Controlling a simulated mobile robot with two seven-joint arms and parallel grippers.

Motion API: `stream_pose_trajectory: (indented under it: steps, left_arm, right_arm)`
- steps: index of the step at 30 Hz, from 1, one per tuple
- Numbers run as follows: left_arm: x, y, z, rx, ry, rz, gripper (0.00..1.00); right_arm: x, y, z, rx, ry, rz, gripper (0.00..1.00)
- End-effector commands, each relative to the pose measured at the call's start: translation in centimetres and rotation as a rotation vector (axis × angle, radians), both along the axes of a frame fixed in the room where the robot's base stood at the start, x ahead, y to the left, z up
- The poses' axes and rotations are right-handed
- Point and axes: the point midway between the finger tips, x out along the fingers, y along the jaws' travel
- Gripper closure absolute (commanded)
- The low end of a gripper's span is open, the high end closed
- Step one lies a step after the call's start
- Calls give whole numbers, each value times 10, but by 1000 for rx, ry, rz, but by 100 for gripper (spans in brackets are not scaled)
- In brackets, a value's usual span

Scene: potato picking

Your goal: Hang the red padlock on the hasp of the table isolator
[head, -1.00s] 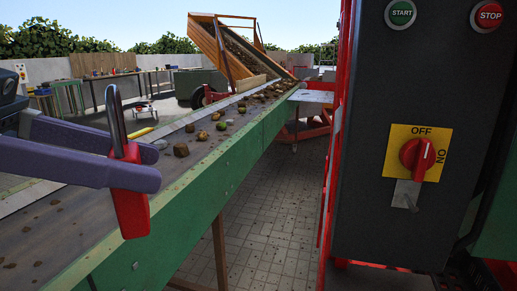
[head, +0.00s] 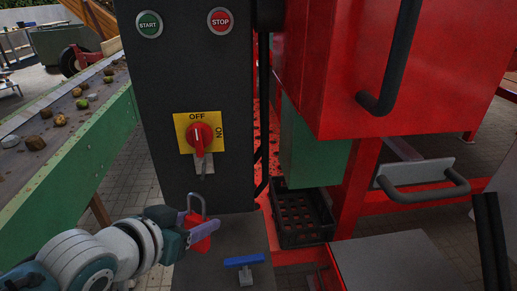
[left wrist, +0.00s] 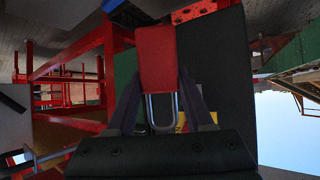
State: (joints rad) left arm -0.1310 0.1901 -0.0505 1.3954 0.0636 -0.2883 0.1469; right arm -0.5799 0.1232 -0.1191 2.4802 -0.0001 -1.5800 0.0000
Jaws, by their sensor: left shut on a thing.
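The red padlock (head: 203,238) is in my left gripper (head: 198,226), its steel shackle upward and looking closed. My left gripper is shut on the red body, low in front of the dark control cabinet. The isolator (head: 199,135) is a red knob on a yellow plate marked OFF and ON. Its grey hasp (head: 204,165) hangs below the knob, above the padlock and apart from it. In the left wrist view the padlock body (left wrist: 157,55) sits between the fingers, with its shackle toward the yellow plate (left wrist: 182,122). My right gripper is not in view.
START (head: 149,24) and STOP (head: 220,20) buttons sit above the isolator. A red machine with a black handle (head: 392,60) stands to the right. A black crate (head: 303,218) lies beside the cabinet. A green-sided conveyor (head: 75,160) with potatoes runs at left. A blue T-shaped thing (head: 245,273) is low in front.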

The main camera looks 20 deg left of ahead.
Motion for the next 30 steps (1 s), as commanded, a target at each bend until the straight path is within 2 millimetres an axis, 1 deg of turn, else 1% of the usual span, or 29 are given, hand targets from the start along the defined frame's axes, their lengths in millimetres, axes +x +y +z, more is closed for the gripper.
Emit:
stream_pose_trajectory:
  steps: [3, 8, 30]
  left_arm:
    - [2, -1, -1, 0, 1, -3, 100]
    - [8, 3, -3, 1, -1, -3, 100]
    - [49, 28, -9, 3, -1, -3, 100]
  right_arm:
    - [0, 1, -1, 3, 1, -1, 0]
    - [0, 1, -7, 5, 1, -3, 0]
    - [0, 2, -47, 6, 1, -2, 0]
